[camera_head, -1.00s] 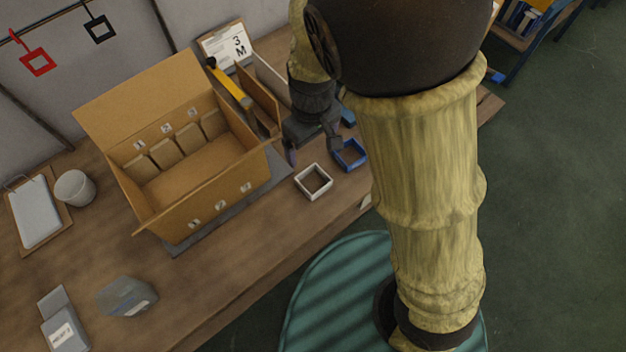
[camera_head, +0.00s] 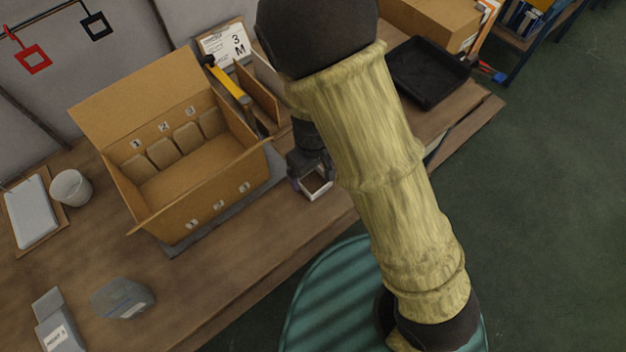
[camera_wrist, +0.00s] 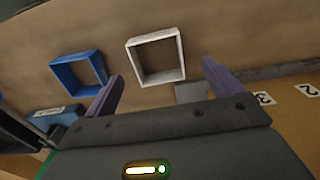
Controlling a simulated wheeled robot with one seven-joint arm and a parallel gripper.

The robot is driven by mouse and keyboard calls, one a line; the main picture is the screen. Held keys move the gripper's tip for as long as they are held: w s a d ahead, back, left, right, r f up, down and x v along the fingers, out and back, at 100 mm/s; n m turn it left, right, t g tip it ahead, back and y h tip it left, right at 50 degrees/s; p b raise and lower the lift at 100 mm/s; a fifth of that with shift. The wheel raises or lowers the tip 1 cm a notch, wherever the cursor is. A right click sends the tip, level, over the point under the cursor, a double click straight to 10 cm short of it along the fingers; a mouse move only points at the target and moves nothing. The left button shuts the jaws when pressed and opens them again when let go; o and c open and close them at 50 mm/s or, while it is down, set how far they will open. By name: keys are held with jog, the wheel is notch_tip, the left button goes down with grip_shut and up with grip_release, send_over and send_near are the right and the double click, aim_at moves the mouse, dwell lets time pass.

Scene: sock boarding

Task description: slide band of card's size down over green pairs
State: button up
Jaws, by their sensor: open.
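The card (camera_head: 226,44) stands at the back of the table and reads "3" and "M". A white square band (camera_head: 318,194) lies on the table right of the cardboard box (camera_head: 192,217); it also shows in the wrist view (camera_wrist: 132,62). My gripper (camera_head: 311,178) is open above the white band; in the wrist view its fingers (camera_wrist: 161,72) point down either side of it, apart from it. A blue band (camera_wrist: 56,74) lies beside it, hidden behind my arm in the head view. I make out no green pairs.
The box is open, with numbered labels 1, 2 and 3 on its back wall. A yellow-and-black tool (camera_head: 231,84) stands beside it. A black tray (camera_head: 428,72) lies right.

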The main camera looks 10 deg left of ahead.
aim_at(313, 185)
jog(key=shift+w+d+f+b, duration=0.1)
jog(key=shift+f+b, duration=0.1)
jog(key=shift+f, duration=1.15)
jog(key=shift+w+f+b, duration=0.1)
jog(key=shift+f+b, duration=0.05)
jog(key=shift+f, duration=1.15)
jog(key=c, duration=1)
jog(key=shift+c, duration=0.2)
jog(key=shift+r, duration=0.15)
notch_tip(313, 185, up, 10)
jog(key=p, duration=0.2)
